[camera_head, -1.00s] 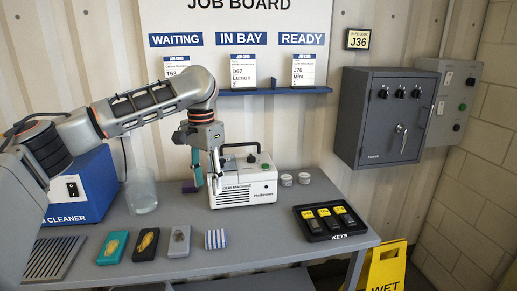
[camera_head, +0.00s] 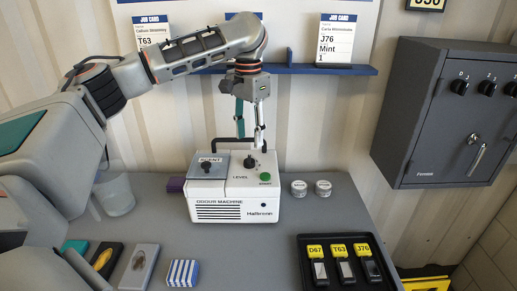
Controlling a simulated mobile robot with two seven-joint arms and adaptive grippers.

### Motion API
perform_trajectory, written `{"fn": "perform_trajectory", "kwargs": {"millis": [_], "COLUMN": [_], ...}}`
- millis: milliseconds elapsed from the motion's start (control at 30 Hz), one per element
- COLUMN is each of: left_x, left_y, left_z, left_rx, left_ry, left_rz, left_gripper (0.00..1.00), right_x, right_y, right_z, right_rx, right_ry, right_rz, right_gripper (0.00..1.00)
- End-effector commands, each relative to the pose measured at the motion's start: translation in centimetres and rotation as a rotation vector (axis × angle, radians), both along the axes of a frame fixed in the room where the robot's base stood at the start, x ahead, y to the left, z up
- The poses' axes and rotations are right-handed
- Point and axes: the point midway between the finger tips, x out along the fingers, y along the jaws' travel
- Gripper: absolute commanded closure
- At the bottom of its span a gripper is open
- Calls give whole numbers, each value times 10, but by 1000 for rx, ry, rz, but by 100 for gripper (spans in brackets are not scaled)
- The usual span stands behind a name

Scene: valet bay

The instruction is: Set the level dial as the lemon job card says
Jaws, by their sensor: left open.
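The white odour machine (camera_head: 217,211) stands on the grey bench. Its black level dial (camera_head: 249,163) is on the top right, above the word LEVEL; its exact setting is too small to read. The scent dial (camera_head: 206,166) is to its left, and a green start button (camera_head: 265,177) to its right. My left gripper (camera_head: 250,132) points down just above the level dial, open and apparently empty, with its fingertips apart from the dial. The lemon job card is almost wholly hidden behind my left arm; its text cannot be read now. My right gripper is not in view.
Two small round tins (camera_head: 311,188) stand right of the machine. A black key tray (camera_head: 306,278) is at the front right. A clear beaker (camera_head: 115,194) stands left. A dark grey cabinet (camera_head: 409,110) hangs on the wall. A card shelf (camera_head: 300,68) runs behind my arm.

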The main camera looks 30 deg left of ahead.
Motion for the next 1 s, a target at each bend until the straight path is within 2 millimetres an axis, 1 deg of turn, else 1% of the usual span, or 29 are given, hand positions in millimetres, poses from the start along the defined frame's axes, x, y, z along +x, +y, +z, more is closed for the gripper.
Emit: {"fn": "perform_trajectory", "kwargs": {"millis": [167,300,500,633,900,967,1000], "left_x": [-1,-1,-1,-1,0,0,0], "left_y": [0,0,0,0,0,0,0], "left_z": [-22,-45,-68,-75,-76,-76,-76], "left_rx": [-1,0,-1,0,0,0,0], "left_ry": [4,4,2,1,0,0,0], "left_rz": [1,0,0,0,0,0,0], "left_gripper": [59,59,59,59,59,74,85], "right_x": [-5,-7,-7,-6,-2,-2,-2], "right_y": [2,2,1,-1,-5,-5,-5], "right_z": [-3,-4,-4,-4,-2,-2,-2], "right_rx": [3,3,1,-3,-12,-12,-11], "right_ry": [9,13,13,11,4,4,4], "right_rz": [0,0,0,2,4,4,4], "right_gripper": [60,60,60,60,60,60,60]}}
